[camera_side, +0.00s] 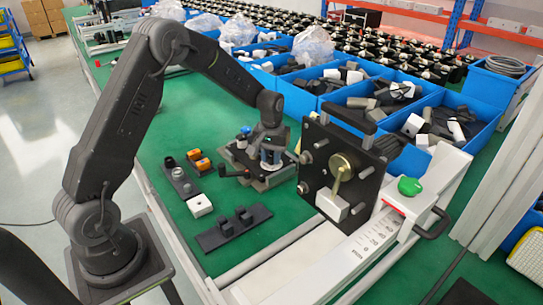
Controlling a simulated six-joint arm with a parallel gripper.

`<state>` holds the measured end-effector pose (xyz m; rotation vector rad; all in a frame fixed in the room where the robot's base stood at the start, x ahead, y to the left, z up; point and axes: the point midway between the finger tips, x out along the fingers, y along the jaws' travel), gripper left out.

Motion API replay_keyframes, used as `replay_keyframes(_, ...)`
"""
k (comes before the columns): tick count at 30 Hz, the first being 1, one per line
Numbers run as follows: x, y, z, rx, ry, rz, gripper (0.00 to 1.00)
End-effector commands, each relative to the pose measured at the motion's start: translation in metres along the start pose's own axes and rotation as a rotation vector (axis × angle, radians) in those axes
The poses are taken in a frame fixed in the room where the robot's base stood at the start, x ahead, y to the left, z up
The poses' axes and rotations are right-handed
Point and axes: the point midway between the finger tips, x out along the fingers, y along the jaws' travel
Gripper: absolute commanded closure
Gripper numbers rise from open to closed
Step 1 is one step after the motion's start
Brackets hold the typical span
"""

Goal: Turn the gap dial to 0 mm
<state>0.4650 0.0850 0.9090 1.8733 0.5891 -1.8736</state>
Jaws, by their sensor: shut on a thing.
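My gripper (271,162) points down over a small dark fixture (262,181) on the green bench top. It is shut on a small part on top of this fixture, which seems to be the gap dial. The fingers hide most of that part, and its marks and reading are too small to read. A dark crank handle (233,173) sticks out on the left of the fixture. A small knob with a blue top (243,138) stands at its back left.
A tall black plate (323,166) with a brass disc and lever stands close right of my gripper. A white scale rail (365,240) with a green knob (410,186) lies in front. Blue bins (466,141) of parts line the back. Small blocks (199,205) lie left.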

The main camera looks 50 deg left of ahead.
Motion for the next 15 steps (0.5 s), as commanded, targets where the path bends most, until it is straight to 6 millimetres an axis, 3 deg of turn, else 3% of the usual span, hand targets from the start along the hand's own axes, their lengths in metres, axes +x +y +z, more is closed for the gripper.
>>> replay_keyframes(15, -0.0008, 0.0002, -0.0003, -0.187, 0.001, 0.001, 0.98)
